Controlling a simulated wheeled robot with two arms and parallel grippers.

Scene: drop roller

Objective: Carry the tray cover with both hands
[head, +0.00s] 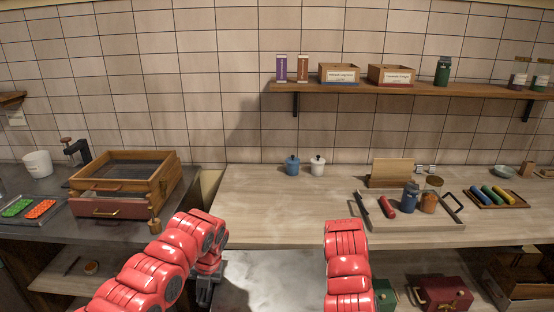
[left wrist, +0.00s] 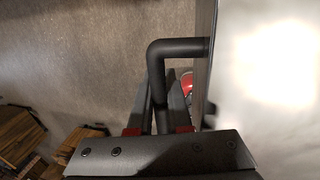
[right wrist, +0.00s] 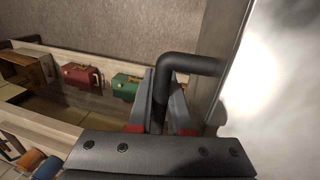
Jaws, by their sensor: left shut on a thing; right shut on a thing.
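The tray cover (head: 262,280) is a grey metal sheet low in the middle of the head view, between my two red arms. It also shows at the right of the left wrist view (left wrist: 265,130) and the right wrist view (right wrist: 265,130), with a bright glare. My left gripper (head: 205,292) is shut on a black bent handle (left wrist: 180,48) on one side of the cover. My right gripper (right wrist: 163,105) is shut on a matching black handle (right wrist: 190,62). The right fingers are hidden in the head view. The cover's lower part is cut off by the picture.
The wooden counter (head: 270,205) ahead is mostly bare at its front left. A tray (head: 440,233) with jars stands at its right. A wooden sieve box (head: 130,175) stands on the dark counter at left. A red case (head: 443,293) sits on a lower shelf.

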